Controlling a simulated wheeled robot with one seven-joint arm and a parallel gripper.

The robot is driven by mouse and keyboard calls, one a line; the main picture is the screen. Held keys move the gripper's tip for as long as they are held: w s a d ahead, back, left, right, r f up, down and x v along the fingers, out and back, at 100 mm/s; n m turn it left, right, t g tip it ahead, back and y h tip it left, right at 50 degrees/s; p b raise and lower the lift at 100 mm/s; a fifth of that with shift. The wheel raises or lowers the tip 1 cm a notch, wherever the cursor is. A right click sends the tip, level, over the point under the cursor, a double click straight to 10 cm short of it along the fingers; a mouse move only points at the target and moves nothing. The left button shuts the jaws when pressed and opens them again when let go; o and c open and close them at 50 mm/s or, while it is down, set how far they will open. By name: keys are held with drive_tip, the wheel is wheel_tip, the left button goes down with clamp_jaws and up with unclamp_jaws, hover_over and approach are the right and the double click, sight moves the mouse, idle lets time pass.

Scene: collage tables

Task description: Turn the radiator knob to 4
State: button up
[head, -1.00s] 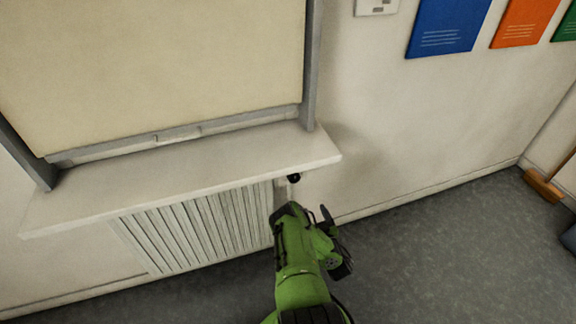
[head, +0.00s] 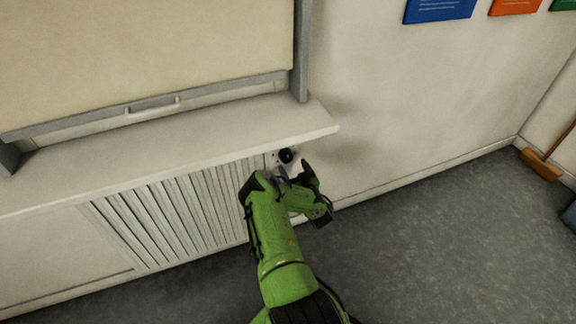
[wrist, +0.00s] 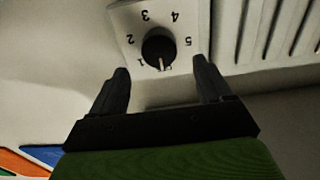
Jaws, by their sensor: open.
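The black round radiator knob (head: 286,155) sits on a white plate under the right end of the sill. In the wrist view the knob (wrist: 159,47) shows on its dial plate (wrist: 126,18), with the numbers 1 to 5 appearing upside down around it. Its white pointer line points down in the picture, beside a partly hidden mark and close to the 1. My gripper (head: 295,172) is just below the knob in the head view. In the wrist view my gripper (wrist: 160,72) is open and empty, its fingers either side of the knob's lower edge, not visibly touching it.
The white sill (head: 170,148) juts out above the knob. The slatted radiator grille (head: 170,215) is to the left of the knob. The wall (head: 400,120) to the right is bare below the coloured posters (head: 440,9).

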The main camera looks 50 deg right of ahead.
sight(288, 158)
drive_tip(key=b+x, duration=0.2)
drive_tip(key=x, duration=0.3)
drive_tip(key=shift+w+d, duration=0.15)
drive_tip(key=shift+w, duration=0.15)
drive_tip(key=c, duration=1)
